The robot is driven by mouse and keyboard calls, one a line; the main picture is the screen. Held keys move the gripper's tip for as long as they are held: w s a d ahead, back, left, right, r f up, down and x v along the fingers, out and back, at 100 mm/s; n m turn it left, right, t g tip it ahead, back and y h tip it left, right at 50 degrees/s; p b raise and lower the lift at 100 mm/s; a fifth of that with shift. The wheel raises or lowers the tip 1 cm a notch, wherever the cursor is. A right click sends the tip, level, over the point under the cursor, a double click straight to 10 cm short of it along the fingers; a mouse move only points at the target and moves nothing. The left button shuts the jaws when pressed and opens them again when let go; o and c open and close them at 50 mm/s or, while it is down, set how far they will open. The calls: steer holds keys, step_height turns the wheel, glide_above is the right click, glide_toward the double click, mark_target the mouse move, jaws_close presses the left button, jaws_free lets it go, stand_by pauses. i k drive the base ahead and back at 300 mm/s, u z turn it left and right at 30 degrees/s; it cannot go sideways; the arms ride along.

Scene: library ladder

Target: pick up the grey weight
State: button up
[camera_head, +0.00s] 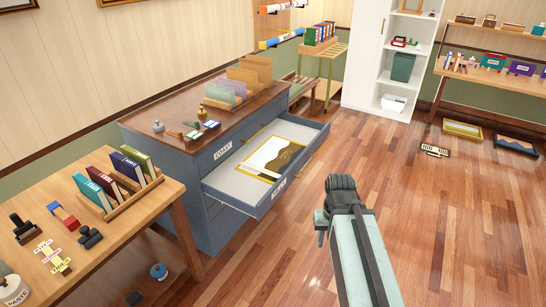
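A small grey knobbed piece that looks like the grey weight (158,127) stands on the brown top of the blue drawer cabinet (150,150), near its left end. My arm reaches up from the bottom of the view, right of the cabinet. My gripper (320,228) is seen partly behind the arm's end, over the open floor, well apart from the weight. Its fingers are too hidden to tell whether they are open or shut.
The cabinet's upper drawer (222,190) is pulled out, with a framed picture (265,158) inside. Small blocks and a brass piece (202,115) stand right of the weight. A wooden table (140,225) with books is at the left.

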mark_target(158, 127)
steer(key=z, duration=0.75)
steer(key=i, duration=3)
steer(key=u, duration=4.45)
